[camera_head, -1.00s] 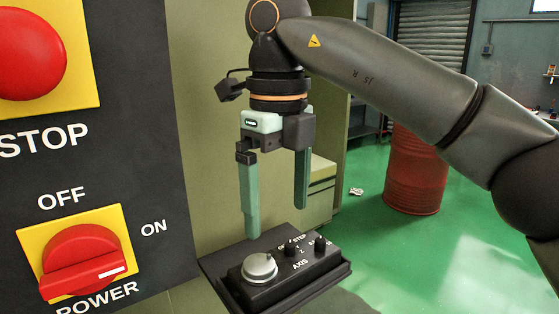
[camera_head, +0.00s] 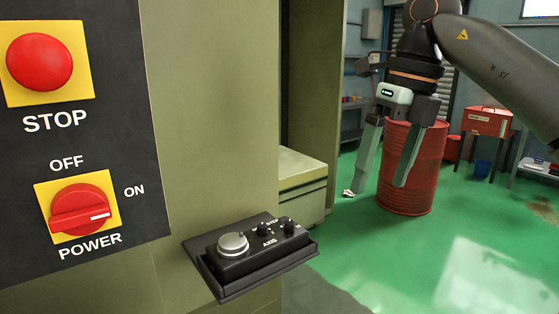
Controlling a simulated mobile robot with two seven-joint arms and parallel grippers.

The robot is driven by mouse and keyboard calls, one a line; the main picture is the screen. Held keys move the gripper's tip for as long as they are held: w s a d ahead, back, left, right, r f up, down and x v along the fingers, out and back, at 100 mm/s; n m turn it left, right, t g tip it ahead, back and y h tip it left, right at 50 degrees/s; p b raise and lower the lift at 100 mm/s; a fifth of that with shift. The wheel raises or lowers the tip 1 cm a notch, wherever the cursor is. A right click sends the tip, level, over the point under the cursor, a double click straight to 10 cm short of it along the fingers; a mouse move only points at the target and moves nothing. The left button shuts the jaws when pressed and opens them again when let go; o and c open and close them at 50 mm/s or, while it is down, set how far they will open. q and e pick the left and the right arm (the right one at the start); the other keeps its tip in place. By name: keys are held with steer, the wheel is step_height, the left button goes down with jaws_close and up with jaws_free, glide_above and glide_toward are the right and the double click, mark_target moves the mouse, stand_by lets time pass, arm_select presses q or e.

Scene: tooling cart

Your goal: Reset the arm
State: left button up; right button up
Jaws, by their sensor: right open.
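My right gripper (camera_head: 383,184) hangs from the arm that comes in from the upper right. Its two greenish-grey fingers point down and stand apart, with nothing between them. It is in the air to the right of the cabinet, in front of a red barrel (camera_head: 415,180) in the picture. It is up and to the right of the small black control box (camera_head: 262,262), touching nothing that I can see. My left gripper does not show.
The dark panel at left carries a red STOP button (camera_head: 40,61) and a red POWER switch (camera_head: 80,210). The control box, with a silver knob (camera_head: 233,245), sits on a black shelf (camera_head: 228,290) jutting from the olive cabinet (camera_head: 215,120). Green floor (camera_head: 400,260) is open at right.

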steer(key=w+d+m+y, duration=0.1)
steer(key=d+m, duration=0.1)
steer(key=d, duration=0.7)
steer(key=w+a+f+m+y, duration=0.1)
steer(key=a+f+m+y, duration=0.4)
steer(key=a+f+y, duration=1.3)
steer(key=d+f+m+t+h, duration=0.2)
steer(key=f+m+t+h, duration=0.1)
steer(key=f+m+t, duration=0.35)
steer(key=d+f+m+t+h, duration=0.3)
steer(key=f+m+t, duration=0.3)
steer(key=f+m, duration=0.15)
steer(key=s+d+f+m+t+h, duration=0.1)
steer(key=s+d+f+m+h, duration=0.15)
steer(key=f+m, duration=0.2)
steer(key=s+d+f+m+t+h, duration=0.1)
steer(key=d+f+m+h, duration=0.25)
steer(key=f, duration=0.25)
steer(key=s+d+f+m+g+h, duration=0.35)
steer(key=s+d+f, duration=0.25)
steer(key=s+f, duration=0.25)
steer(key=s+d+f+m+g+h, duration=0.25)
steer(key=s+d+f+h, duration=0.2)
steer(key=s+f, duration=0.4)
steer(key=s+a+r+m+y+p, duration=0.1)
steer(key=a+r+m+p, duration=0.3)
steer(key=a, duration=0.6)
steer(key=shift+s+a+r+m, duration=0.25)
steer(key=shift+s+r+m, duration=0.2)
steer(key=shift+r, duration=0.4)
